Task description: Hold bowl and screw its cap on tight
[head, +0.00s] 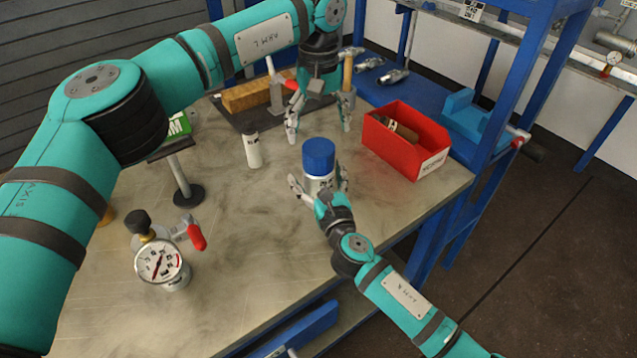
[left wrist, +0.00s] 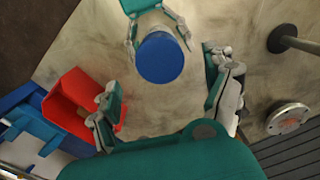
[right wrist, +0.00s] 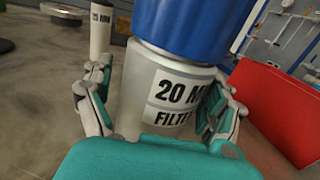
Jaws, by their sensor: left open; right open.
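The white bowl (head: 318,184), labelled as a 20 MN filter, stands upright near the bench's right edge; the right wrist view shows the bowl (right wrist: 150,90) large. The blue cap (head: 318,156) sits on top of it; how tight it is cannot be told. The cap also shows from above in the left wrist view (left wrist: 160,58). My right gripper (head: 320,186) is open, with a finger on each side of the bowl; contact is unclear. My left gripper (head: 320,122) is open and empty, pointing down behind the cap, apart from it.
A red bin (head: 426,147) with parts stands close on the right. A slim white cylinder (head: 252,149) stands left of the bowl. A pressure gauge (head: 162,262) is at front left, with a round-based stand (head: 188,192) behind it. The bench in front of the bowl is clear.

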